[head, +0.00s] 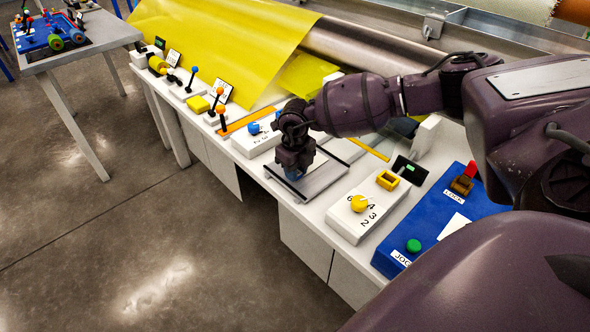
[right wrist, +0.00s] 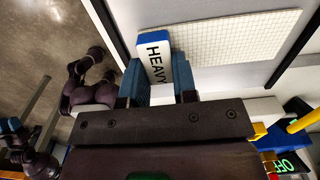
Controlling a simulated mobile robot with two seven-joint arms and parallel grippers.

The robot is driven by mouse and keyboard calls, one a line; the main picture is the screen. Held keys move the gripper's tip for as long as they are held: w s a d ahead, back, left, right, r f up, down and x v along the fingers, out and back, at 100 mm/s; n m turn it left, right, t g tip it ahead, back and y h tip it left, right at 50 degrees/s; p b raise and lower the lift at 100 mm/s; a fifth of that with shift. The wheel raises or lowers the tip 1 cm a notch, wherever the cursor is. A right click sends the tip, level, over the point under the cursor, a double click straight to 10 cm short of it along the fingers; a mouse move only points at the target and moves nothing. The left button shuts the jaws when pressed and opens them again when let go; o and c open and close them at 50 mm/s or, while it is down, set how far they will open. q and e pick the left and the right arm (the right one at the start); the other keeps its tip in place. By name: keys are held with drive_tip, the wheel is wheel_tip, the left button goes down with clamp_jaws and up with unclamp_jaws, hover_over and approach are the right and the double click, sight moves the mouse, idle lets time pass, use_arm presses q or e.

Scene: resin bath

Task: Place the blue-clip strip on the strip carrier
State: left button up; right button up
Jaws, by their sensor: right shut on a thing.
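My right gripper (head: 294,172) is over a pale plate with dark edge bars (head: 322,180), which I take for the strip carrier. In the right wrist view my right gripper (right wrist: 158,82) is shut on the blue-clip strip's clip (right wrist: 154,57), a white block with a blue edge marked HEAVY. A white gridded sheet (right wrist: 235,38), seemingly the strip's body, extends from behind the clip over the plate. I cannot tell whether it touches the plate. In the head view the gripper hides most of the strip. What seems my left gripper (right wrist: 11,126) shows small in the right wrist view.
A white box with a yellow dial (head: 360,203) and a blue panel with a green button (head: 413,246) stand right of the plate. A white box with a blue knob (head: 254,128) stands left. Yellow sheet (head: 215,40) and a roller lie behind. The floor in front is clear.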

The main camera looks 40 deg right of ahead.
drive_tip(key=shift+f, duration=0.1)
drive_tip(key=o, duration=0.9)
wheel_tip(320, 180, up, 5)
drive_tip(key=shift+w+f+p, duration=0.1)
drive_tip(key=shift+p, duration=0.5)
wheel_tip(320, 180, up, 7)
drive_tip(key=p, duration=0.1)
drive_tip(key=shift+r, duration=0.2)
